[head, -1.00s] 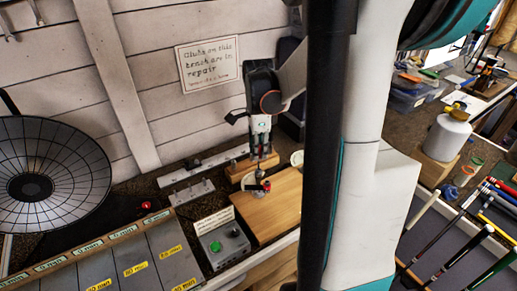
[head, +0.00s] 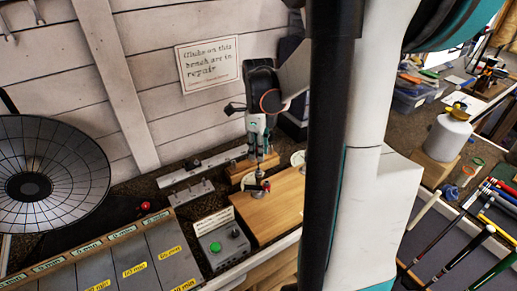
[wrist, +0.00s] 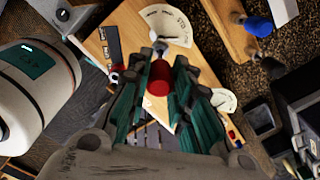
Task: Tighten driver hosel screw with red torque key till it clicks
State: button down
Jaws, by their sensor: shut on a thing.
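My gripper (head: 258,152) points down over the wooden bench board (head: 275,212) in the head view. In the wrist view its teal fingers (wrist: 160,75) are closed around a red cylindrical handle, which I take for the red torque key (wrist: 158,80). A grey metal piece (wrist: 160,47) shows just past the handle. Below the fingers in the head view is a small metal fitting with a red spot (head: 256,187), beside a wooden block (head: 246,169). I cannot make out the hosel screw or whether the key tip sits in it.
A grey box with a green button (head: 215,247) stands left of the board. Metal rails (head: 190,193) lie behind it. A handwritten sign (head: 209,62) hangs on the wall. Clubs and a white canister (head: 447,135) are at the right.

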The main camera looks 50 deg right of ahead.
jog(key=m, duration=0.5)
jog(key=shift+f, duration=0.1)
jog(key=c, duration=1.6)
grip_release()
